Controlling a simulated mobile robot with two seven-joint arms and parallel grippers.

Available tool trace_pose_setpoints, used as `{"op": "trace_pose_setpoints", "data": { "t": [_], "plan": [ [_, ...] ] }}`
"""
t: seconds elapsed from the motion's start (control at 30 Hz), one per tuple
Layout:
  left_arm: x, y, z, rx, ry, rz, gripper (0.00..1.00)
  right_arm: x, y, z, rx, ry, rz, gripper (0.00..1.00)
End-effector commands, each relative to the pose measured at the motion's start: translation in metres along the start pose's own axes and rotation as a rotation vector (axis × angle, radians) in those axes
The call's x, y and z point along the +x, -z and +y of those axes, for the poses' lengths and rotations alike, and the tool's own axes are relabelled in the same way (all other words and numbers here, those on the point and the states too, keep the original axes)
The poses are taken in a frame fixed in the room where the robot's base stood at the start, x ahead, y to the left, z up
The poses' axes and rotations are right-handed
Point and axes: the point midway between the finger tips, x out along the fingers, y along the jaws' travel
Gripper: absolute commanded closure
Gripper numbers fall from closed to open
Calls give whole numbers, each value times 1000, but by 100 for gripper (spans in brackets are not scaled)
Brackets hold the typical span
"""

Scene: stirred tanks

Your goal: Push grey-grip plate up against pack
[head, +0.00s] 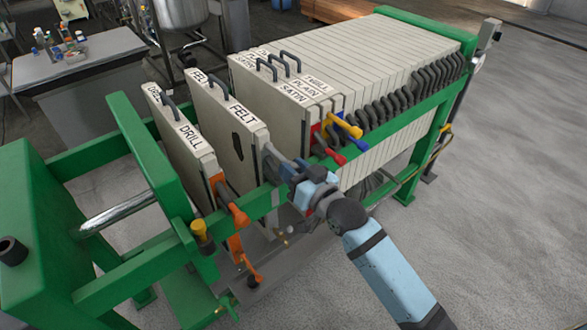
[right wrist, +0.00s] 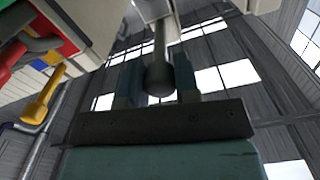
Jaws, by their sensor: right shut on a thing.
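The grey-grip plate (head: 222,135), marked FELT, hangs upright between the DRILL plate and the pack. It has a dark patch on its face. The pack (head: 345,75) of pale plates, with SATIN and PLAIN at its near end, stands to its right, with a gap between. My right gripper (head: 278,170) is shut on the plate's grey grip, at the near side rail. In the right wrist view the two fingers (right wrist: 158,85) sit either side of the dark grip (right wrist: 159,72). My left gripper is not in view.
The DRILL plate (head: 178,130) with an orange grip (head: 235,213) stands apart at left. Red, yellow and blue grips (head: 345,125) stick out from the pack's near end, right of my gripper. The green rail (head: 400,120) runs alongside. A bench with bottles (head: 85,60) stands behind.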

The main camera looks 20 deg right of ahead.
Motion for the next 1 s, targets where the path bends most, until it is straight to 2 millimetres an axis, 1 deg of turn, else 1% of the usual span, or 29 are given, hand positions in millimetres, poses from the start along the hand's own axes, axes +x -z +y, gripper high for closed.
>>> {"op": "trace_pose_setpoints", "data": {
  "t": [0.17, 0.27, 0.4, 0.8, 1.0],
  "plan": [
    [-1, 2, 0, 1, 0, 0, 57, 0, 1, 6, -3, 0, -1, 100],
    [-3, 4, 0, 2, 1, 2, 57, 0, 4, 18, -4, -1, -2, 100],
    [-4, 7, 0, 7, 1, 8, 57, 0, 9, 39, -6, -1, -1, 100],
    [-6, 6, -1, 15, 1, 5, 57, 0, 19, 97, -6, -2, -1, 100],
    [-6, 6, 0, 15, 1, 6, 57, 0, 23, 115, -3, -2, 0, 100]
  ]
}}
